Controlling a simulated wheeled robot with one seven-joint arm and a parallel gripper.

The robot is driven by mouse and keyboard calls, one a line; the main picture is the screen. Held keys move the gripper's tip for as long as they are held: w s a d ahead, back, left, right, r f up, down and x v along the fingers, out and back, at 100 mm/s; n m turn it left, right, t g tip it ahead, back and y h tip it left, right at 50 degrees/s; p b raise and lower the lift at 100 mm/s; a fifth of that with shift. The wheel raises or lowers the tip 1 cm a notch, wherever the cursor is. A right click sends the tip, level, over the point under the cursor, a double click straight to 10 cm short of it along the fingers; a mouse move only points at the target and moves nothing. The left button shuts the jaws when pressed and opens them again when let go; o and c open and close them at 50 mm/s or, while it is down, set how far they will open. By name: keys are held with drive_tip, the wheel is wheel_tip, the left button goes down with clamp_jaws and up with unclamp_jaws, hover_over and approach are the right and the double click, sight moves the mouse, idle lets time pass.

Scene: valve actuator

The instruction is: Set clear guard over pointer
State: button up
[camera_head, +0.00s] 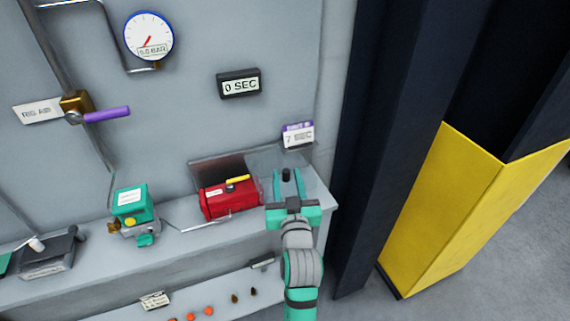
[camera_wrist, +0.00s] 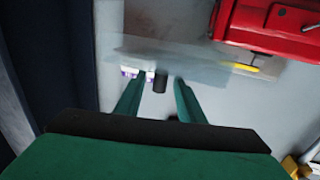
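The clear guard (camera_head: 262,160) is a see-through piece with a black knob (camera_head: 287,174), just right of the red actuator (camera_head: 216,203). In the wrist view the guard (camera_wrist: 205,70) is a faint pale sheet, and its knob (camera_wrist: 160,84) is between my fingertips. My gripper (camera_head: 287,178) has its green fingers on either side of the knob, with small gaps showing. I cannot tell whether the guard touches the shelf. The yellow pointer (camera_head: 238,179) lies on top of the actuator, uncovered; it also shows in the wrist view (camera_wrist: 240,67).
A grey shelf (camera_head: 180,220) carries a green regulator (camera_head: 132,205) at left. A label card (camera_head: 298,134) and timer display (camera_head: 238,84) are on the wall behind. A dark post (camera_head: 385,150) and yellow-banded column (camera_head: 470,210) stand close on the right.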

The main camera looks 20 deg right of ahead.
sight(285, 165)
drive_tip(key=x, duration=0.5)
drive_tip(key=shift+w, duration=0.35)
drive_tip(key=shift+d, duration=0.1)
clamp_jaws()
